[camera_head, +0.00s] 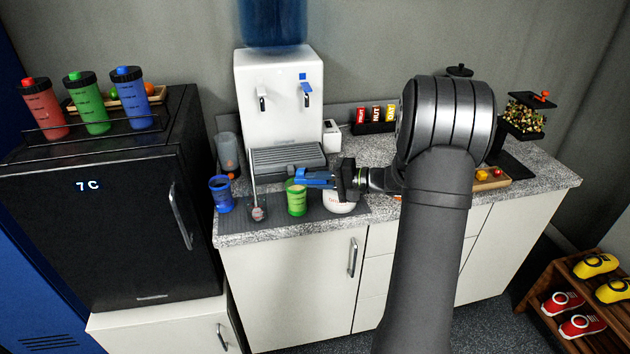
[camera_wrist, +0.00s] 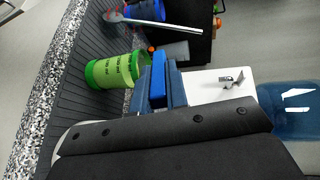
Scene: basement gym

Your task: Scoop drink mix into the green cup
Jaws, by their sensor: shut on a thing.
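The green cup (camera_head: 297,201) stands upright on the dark ribbed mat; it also shows in the wrist view (camera_wrist: 113,72). My gripper (camera_head: 325,178) is above the mat, to the right of the cup's mouth. It is shut on a bright blue bar, which looks like a scoop handle (camera_wrist: 158,80), between its dull blue fingers. The bar points left over the cup's rim; I cannot make out a scoop bowl or its contents.
A long-handled metal spoon (camera_head: 254,190) is left of the green cup, with a blue cup (camera_head: 221,194) beyond it. A grey bottle (camera_head: 228,150) and the white water dispenser (camera_head: 278,100) stand behind. The mat (camera_head: 278,226) has little free room in front.

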